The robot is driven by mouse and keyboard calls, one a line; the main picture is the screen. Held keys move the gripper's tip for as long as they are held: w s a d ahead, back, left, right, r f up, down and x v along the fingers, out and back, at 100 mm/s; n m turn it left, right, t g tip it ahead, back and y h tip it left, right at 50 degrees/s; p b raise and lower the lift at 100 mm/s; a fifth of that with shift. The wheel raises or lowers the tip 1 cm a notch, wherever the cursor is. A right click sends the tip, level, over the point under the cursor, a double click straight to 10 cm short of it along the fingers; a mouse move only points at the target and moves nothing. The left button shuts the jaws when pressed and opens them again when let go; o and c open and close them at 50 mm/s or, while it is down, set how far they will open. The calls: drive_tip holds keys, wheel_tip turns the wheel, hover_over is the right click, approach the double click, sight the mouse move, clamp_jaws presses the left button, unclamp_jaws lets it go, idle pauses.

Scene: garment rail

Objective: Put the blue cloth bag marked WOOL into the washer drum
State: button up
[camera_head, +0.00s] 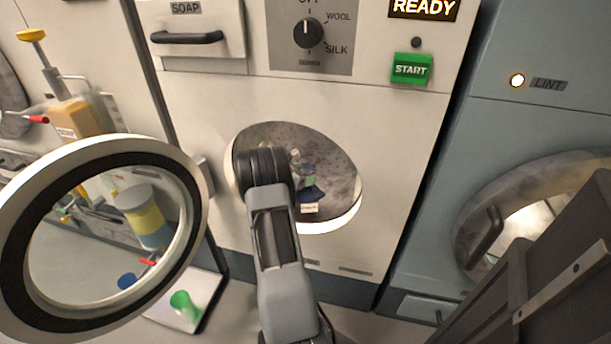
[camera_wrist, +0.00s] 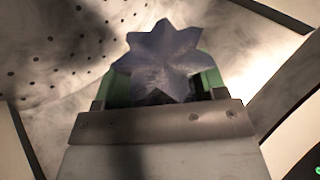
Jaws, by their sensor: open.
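The washer drum (camera_head: 340,172) is open at its round front hole, and my arm reaches into it. A dark blue cloth bag (camera_head: 313,193) with a small white label is inside the drum, low in the opening; the label's writing is too small to read. My gripper (camera_head: 303,168) is inside the drum just above the bag, partly hidden by my wrist. In the wrist view, the bag (camera_wrist: 160,60) is a blue, star-shaped bundle by the green finger pads of my open gripper (camera_wrist: 163,80). I cannot tell whether they touch.
The round washer door (camera_head: 190,215) stands open at the left. Above the drum are a soap drawer (camera_head: 187,38), a dial (camera_head: 308,33), a green START button (camera_head: 412,69) and a READY display (camera_head: 424,8). A blue-grey machine (camera_head: 430,190) stands close at the right.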

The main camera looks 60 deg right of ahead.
sight(306, 168)
wheel_tip(306, 168, up, 4)
drive_tip(key=shift+s+a+r+p, duration=0.1)
drive_tip(key=shift+a+r+p, duration=0.1)
drive_tip(key=shift+p, duration=0.95)
drive_tip(key=s+a+r+p, duration=0.4)
drive_tip(key=s+a+r, duration=0.4)
drive_tip(key=a, duration=0.3)
drive_tip(key=shift+r, duration=0.3)
drive_tip(key=w+a+r+m+t+y+p, duration=0.1)
drive_tip(key=a+r+m+t+y+p, duration=0.2)
drive_tip(key=a+r+p, duration=0.5)
drive_tip(key=a+r+m+t+y+p, duration=0.3)
drive_tip(key=a+r+m+y+p, duration=0.2)
drive_tip(key=a, duration=1.3)
drive_tip(key=w+a+r+m+t+y+p, duration=0.1)
drive_tip(key=a+r+m+t+y+p, duration=0.3)
drive_tip(key=a+r+p, duration=0.7)
wheel_tip(306, 168, up, 5)
drive_tip(key=shift+w+a+m+y, duration=0.4)
drive_tip(key=shift+a+y, duration=0.3)
drive_tip(key=shift+a, duration=0.4)
